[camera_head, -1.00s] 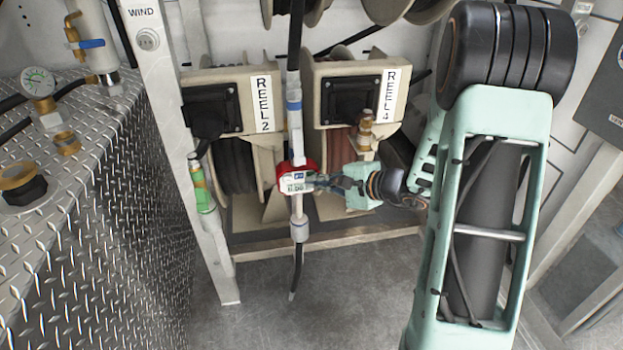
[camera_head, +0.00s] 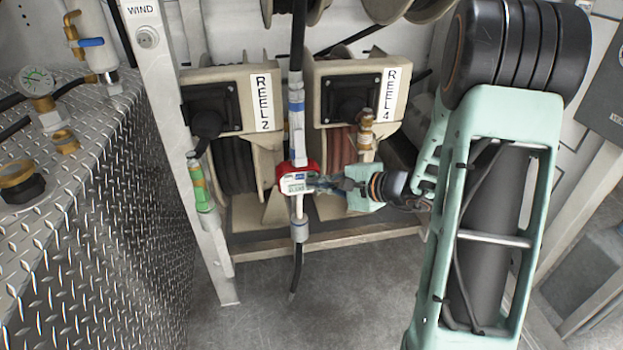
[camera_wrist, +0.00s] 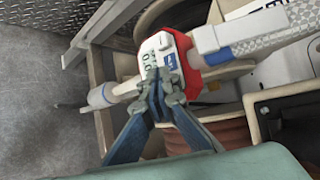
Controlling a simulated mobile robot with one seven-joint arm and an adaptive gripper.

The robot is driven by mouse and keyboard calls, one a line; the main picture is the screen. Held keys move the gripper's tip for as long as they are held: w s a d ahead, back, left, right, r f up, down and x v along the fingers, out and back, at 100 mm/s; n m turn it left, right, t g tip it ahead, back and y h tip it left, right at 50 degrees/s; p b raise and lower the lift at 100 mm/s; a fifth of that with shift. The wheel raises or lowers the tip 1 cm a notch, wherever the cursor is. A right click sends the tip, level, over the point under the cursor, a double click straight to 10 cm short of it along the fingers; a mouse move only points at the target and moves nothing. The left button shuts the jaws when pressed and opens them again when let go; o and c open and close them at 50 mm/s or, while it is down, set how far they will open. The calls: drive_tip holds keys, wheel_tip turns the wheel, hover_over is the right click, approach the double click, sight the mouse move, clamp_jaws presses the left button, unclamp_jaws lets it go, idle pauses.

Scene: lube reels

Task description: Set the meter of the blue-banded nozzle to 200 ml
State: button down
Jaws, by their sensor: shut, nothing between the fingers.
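The blue-banded nozzle (camera_head: 296,120) hangs upright in front of the reels, with a blue band above its red-backed meter (camera_head: 298,181). The meter has a white face and a small display; in the wrist view the meter (camera_wrist: 158,50) shows digits that look like zeros, partly hidden by my fingers. A blue button patch sits beside the display. My gripper (camera_head: 318,184) is shut and empty, coming from the right, with its fingertips at the meter's face. In the wrist view, my gripper's closed fingertips (camera_wrist: 162,88) overlap the meter's lower edge; whether they touch it I cannot tell.
Reel 2 (camera_head: 230,105) and reel 4 (camera_head: 355,95) stand behind the nozzle. A green-banded nozzle (camera_head: 200,185) hangs at the left post. A diamond-plate box (camera_head: 120,200) fills the left side. The floor (camera_head: 300,310) below is clear.

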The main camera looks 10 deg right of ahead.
drive_tip(key=shift+s, duration=0.45)
drive_tip(key=shift+f+b, duration=0.15)
drive_tip(key=shift+b, duration=0.4)
drive_tip(key=shift+s, duration=0.1)
drive_tip(key=shift+w+b, duration=0.3)
drive_tip(key=shift+w, duration=0.2)
drive_tip(key=shift+w+b, duration=0.3)
drive_tip(key=shift+w, duration=0.4)
idle(0.6)
drive_tip(key=shift+s, duration=0.1)
idle(0.4)
drive_tip(key=shift+s+b, duration=0.45)
drive_tip(key=shift+s, duration=0.6)
